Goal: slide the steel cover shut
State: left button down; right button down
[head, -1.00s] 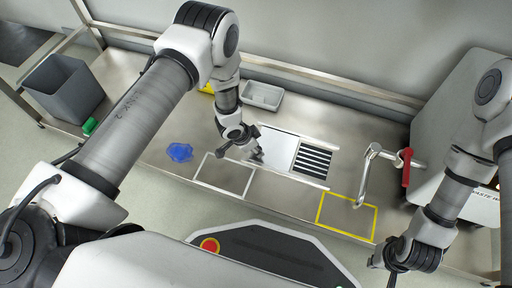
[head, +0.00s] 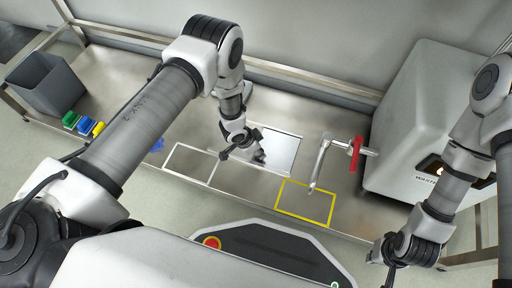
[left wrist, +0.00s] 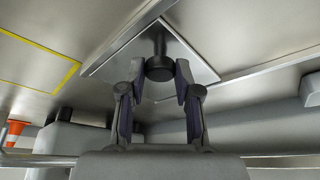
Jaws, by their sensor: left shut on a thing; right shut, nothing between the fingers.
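The steel cover (head: 284,146) is a bright flat plate between two rails on the bench. It also shows in the left wrist view (left wrist: 190,58) with a black knob (left wrist: 158,66) standing on it. My left gripper (head: 258,157) is over the cover's near left part, shut on the knob; its fingers (left wrist: 157,82) sit on either side of it. No dark slots show beside the cover; the arm and gripper hide part of the area to its left. My right gripper (head: 386,252) is shut and empty, off the bench's front edge at the lower right.
Yellow (head: 306,219) and white (head: 188,180) outlines mark bare bench. A grey bin (head: 45,88) and small coloured blocks (head: 85,124) are at the left.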

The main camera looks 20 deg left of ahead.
pick_arm(q)
jog(key=shift+d, duration=0.2)
jog(key=c, duration=0.8)
grip_release()
jog(key=shift+d, duration=0.1)
jog(key=v, duration=1.2)
